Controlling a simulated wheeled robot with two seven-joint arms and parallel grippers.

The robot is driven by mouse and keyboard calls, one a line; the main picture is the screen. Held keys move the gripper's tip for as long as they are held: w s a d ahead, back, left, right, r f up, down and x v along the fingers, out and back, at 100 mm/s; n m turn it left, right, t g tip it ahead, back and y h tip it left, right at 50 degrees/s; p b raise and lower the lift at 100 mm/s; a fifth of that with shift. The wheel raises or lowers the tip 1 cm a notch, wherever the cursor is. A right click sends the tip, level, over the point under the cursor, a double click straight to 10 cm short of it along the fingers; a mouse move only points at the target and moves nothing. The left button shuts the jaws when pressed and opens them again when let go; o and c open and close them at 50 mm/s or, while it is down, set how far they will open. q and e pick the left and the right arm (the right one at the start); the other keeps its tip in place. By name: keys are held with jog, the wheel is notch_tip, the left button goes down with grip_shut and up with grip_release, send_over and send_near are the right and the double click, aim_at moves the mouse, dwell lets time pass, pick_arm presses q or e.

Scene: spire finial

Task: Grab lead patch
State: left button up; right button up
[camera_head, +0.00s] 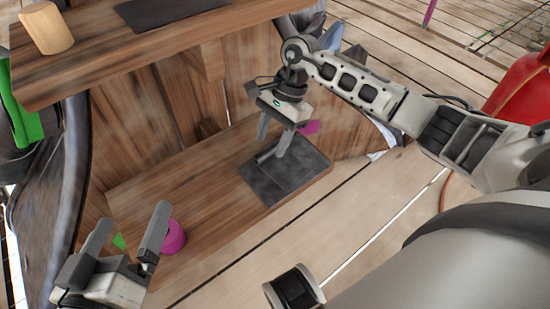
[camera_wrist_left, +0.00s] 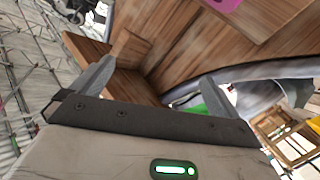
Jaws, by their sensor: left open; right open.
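A flat dark grey sheet (camera_head: 275,182), which looks like the lead patch, lies on the lower wooden shelf. A second dark flat sheet (camera_head: 165,10) lies on the upper wooden top; I cannot tell from looks alone which one is the lead patch. My right gripper (camera_head: 271,147) is open and points down over the far part of the lower sheet, its fingers covering a little of it. I cannot tell if they touch it. My left gripper (camera_head: 134,218) is open and empty near the left end of the lower shelf; its fingers also show in the left wrist view (camera_wrist_left: 157,72).
A magenta round object (camera_head: 174,238) stands on the lower shelf just right of my left gripper. A pink piece (camera_head: 312,127) shows beside my right gripper. A wooden cylinder (camera_head: 46,28) stands on the upper top (camera_head: 110,66), which overhangs the lower shelf (camera_head: 200,190). A red object (camera_head: 520,88) is at right.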

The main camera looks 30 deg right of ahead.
jog(key=shift+a+f, duration=0.25)
jog(key=shift+f, duration=0.35)
grip_shut()
pick_arm(q)
jog(key=shift+w+d+r, duration=0.1)
jog(key=shift+w+r, duration=0.05)
jog(key=shift+r, duration=0.5)
pick_arm(e)
jog(key=shift+r, duration=0.1)
